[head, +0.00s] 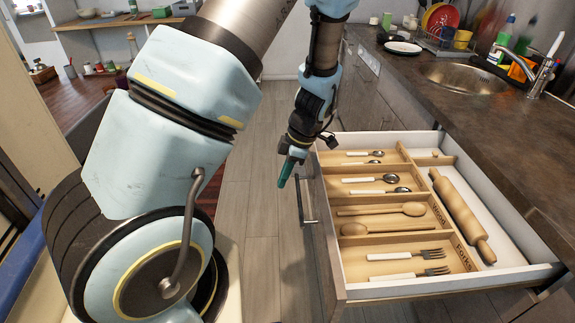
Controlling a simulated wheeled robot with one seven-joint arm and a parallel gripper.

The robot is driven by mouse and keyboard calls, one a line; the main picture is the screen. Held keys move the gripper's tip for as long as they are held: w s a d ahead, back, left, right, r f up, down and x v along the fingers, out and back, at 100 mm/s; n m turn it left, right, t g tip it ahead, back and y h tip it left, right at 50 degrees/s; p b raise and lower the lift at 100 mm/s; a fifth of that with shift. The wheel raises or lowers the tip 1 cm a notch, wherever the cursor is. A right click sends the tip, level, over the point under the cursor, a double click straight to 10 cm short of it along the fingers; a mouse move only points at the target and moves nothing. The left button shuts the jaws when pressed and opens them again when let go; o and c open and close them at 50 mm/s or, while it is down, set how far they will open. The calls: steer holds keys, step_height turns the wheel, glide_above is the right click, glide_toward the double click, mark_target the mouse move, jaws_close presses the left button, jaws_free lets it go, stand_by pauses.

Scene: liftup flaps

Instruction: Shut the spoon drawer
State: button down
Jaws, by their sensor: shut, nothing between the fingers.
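The spoon drawer (345,277) is pulled out from the counter at the right. It has white walls and a wooden divider tray holding several metal spoons (384,179), wooden spoons (402,209), forks (412,272) and a rolling pin (461,215). Its front panel faces left, with a metal bar handle (305,202) on it. My gripper (283,183) is shut and empty, with its green-tipped fingers pointing down. In the picture it is just left of the drawer front, near the handle. A gap shows between the fingertips and the handle, though the depth is hard to judge.
The dark countertop (470,105) with a sink (462,74) and dish rack (440,38) runs along the right, above the drawer. Other closed cabinet fronts (372,105) lie beyond it. The wooden floor (262,215) left of the drawer is clear.

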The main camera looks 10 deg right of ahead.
steer(key=d+f+p, duration=0.2)
steer(key=f, duration=0.1)
steer(key=shift+s+d+f+p, duration=0.15)
steer(key=shift+s+d+p, duration=0.05)
steer(key=shift+d+p, duration=0.15)
stand_by(0.3)
